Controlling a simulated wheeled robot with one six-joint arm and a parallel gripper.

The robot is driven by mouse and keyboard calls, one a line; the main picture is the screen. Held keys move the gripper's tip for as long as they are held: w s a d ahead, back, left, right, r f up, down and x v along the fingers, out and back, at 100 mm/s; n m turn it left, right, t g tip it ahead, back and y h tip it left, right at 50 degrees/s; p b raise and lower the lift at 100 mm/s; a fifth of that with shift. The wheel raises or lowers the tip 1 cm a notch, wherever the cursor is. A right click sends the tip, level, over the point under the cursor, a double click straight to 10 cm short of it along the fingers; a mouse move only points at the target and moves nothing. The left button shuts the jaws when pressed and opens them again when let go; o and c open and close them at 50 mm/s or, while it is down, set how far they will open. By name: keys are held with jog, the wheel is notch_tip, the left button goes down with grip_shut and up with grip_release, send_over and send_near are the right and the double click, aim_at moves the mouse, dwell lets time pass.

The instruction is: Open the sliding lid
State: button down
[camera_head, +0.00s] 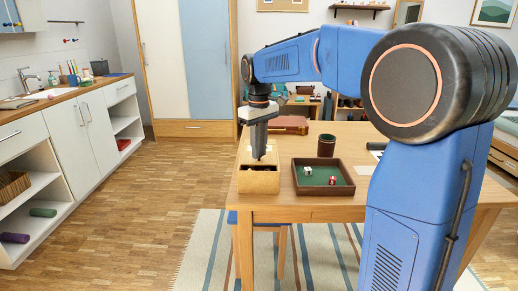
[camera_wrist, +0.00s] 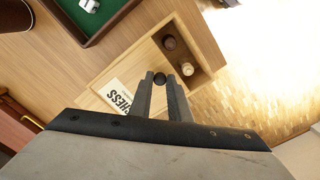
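The wooden chess box (camera_head: 259,182) stands at the table's left front corner in the head view. Its lid (camera_wrist: 128,82), with a white label reading "CHESS", is partly open in the wrist view. The open end of the box (camera_wrist: 203,42) shows a dark and a light chess piece inside. My gripper (camera_head: 259,157) points down over the box. In the wrist view its two fingers (camera_wrist: 160,77) are closed on either side of the lid's round dark knob (camera_wrist: 160,79), seemingly touching it.
A brown tray (camera_head: 322,190) with green lining and dice lies just right of the box. A dark cup (camera_head: 326,146) stands behind the tray. A reddish-brown case (camera_head: 289,124) lies farther back. The floor left of the table is clear.

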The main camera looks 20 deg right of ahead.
jog(key=w+d, duration=0.1)
jog(key=w, duration=0.3)
jog(key=w+d, duration=0.1)
jog(key=w, duration=0.3)
jog(key=w+d, duration=0.2)
jog(key=w, duration=0.2)
jog(key=shift+w+d, duration=0.1)
jog(key=shift+w, duration=0.3)
jog(key=c, duration=1.7)
grip_release()
jog(key=shift+o, duration=0.2)
jog(key=shift+r, duration=0.1)
notch_tip(320, 180, up, 17)
jog(key=shift+s+r, duration=0.15)
